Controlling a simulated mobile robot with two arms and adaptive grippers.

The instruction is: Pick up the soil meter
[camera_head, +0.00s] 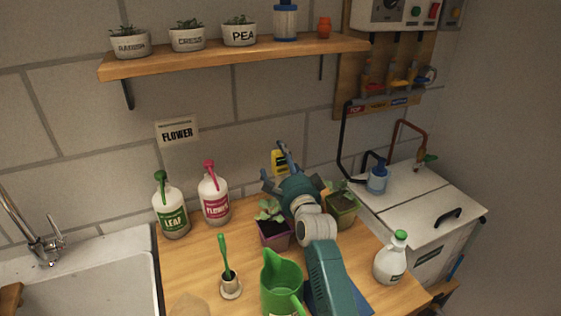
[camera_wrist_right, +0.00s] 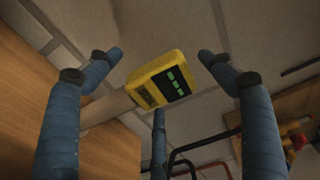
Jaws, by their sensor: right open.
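The soil meter is a yellow block with a dark display and green marks. In the head view the soil meter (camera_head: 279,161) shows near the wall, partly hidden behind my right gripper (camera_head: 284,168). In the right wrist view the soil meter (camera_wrist_right: 158,83) lies between the spread blue fingers of my right gripper (camera_wrist_right: 160,58), with the display turned towards the camera. The fingers are open, with visible gaps at both sides of the meter. I cannot tell what supports the meter. My left gripper is not in view.
Potted seedlings in a purple pot (camera_head: 275,235) and an olive pot (camera_head: 342,210) stand close to my right arm. A green watering can (camera_head: 280,287), a white bottle (camera_head: 390,258) and LEAF (camera_head: 172,210) and FLOWER (camera_head: 214,198) bottles stand on the wooden counter. A shelf (camera_head: 230,58) hangs above.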

